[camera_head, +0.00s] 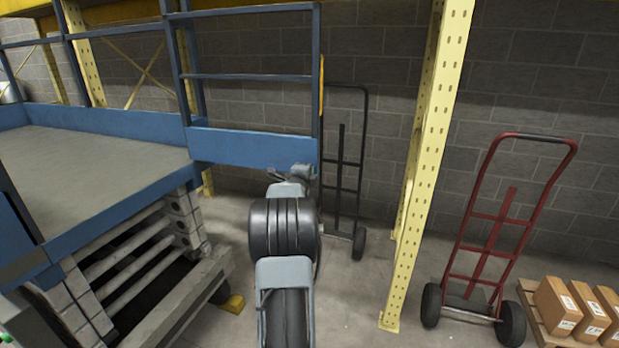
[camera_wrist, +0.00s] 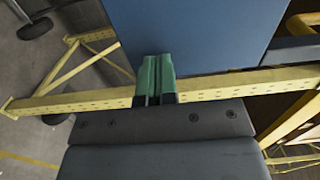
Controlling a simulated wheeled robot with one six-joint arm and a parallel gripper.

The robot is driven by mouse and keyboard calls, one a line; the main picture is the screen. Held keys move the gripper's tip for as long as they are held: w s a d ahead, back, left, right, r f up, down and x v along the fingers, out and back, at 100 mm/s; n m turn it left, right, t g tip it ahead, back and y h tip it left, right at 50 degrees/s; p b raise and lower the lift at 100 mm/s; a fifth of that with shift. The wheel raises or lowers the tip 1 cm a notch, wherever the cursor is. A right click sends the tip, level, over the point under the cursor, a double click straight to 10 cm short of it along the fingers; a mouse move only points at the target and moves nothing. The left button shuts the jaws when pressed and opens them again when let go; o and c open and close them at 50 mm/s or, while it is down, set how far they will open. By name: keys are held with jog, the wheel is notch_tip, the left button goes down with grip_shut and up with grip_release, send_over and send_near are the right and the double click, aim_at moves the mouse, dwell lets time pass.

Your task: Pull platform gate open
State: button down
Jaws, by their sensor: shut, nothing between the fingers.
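The blue platform gate (camera_head: 250,148) stands at the right end of the blue lift platform (camera_head: 100,150) in the head view. It has a solid lower panel with rails above, and it extends out past the platform deck's corner. My gripper (camera_head: 302,172) is at the lower right corner of the gate panel. In the wrist view, my gripper (camera_wrist: 155,80) has its green fingers together with nothing between them. The blue panel (camera_wrist: 195,35) is just beyond the fingertips; I cannot tell whether they touch it.
A yellow rack post (camera_head: 425,170) stands to the right of my arm. A black hand truck (camera_head: 342,150) is behind the gate, and a red hand truck (camera_head: 490,235) is farther right. Boxes (camera_head: 580,305) lie on a pallet at lower right. Floor between arm and post is clear.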

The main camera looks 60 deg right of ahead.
jog(key=b+v, duration=0.4)
jog(key=v, duration=1)
